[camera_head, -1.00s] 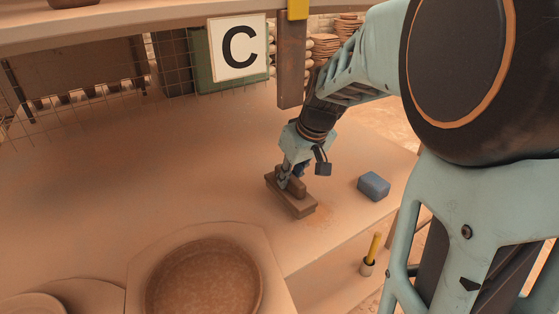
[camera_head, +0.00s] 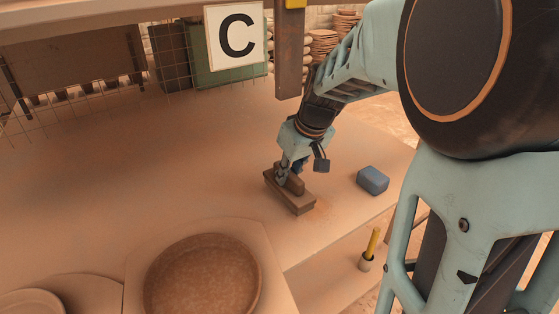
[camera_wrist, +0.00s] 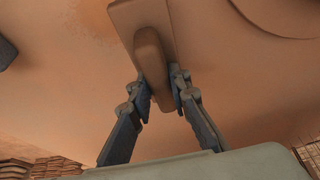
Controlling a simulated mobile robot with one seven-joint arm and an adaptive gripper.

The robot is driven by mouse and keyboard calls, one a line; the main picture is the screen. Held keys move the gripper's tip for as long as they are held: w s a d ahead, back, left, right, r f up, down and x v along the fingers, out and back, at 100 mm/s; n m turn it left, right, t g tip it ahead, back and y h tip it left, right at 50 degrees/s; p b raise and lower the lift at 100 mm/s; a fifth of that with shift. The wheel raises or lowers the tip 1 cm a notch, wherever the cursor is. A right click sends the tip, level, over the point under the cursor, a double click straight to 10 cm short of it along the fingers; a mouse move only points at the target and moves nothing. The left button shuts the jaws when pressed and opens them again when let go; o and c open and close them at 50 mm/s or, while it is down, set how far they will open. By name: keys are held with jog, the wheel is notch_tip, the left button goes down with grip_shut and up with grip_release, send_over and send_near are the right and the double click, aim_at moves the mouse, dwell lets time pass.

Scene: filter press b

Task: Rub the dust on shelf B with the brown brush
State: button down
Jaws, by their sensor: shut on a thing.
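The brown brush (camera_head: 300,202) is a flat block with a raised handle, and it is on or just above the dusty shelf surface (camera_head: 180,170) near its right end. My gripper (camera_head: 287,178) is shut on the brush's handle from above. In the wrist view my gripper's fingers (camera_wrist: 160,88) are on both sides of the handle, with the brush (camera_wrist: 122,14) reaching out ahead of them. A darker reddish patch shows on the surface just right of the brush. No letter B is in view; a sign reading C hangs at the back.
A blue block (camera_head: 373,180) lies on the surface right of the brush. A large round brown dish (camera_head: 203,275) is at the front. A C sign (camera_head: 236,35) and a post (camera_head: 289,65) stand behind. A yellow-handled tool (camera_head: 373,242) stands in a small holder lower right.

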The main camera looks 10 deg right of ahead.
jog(key=shift+f+b, duration=0.5)
jog(key=shift+f, duration=0.15)
jog(key=shift+r, duration=0.1)
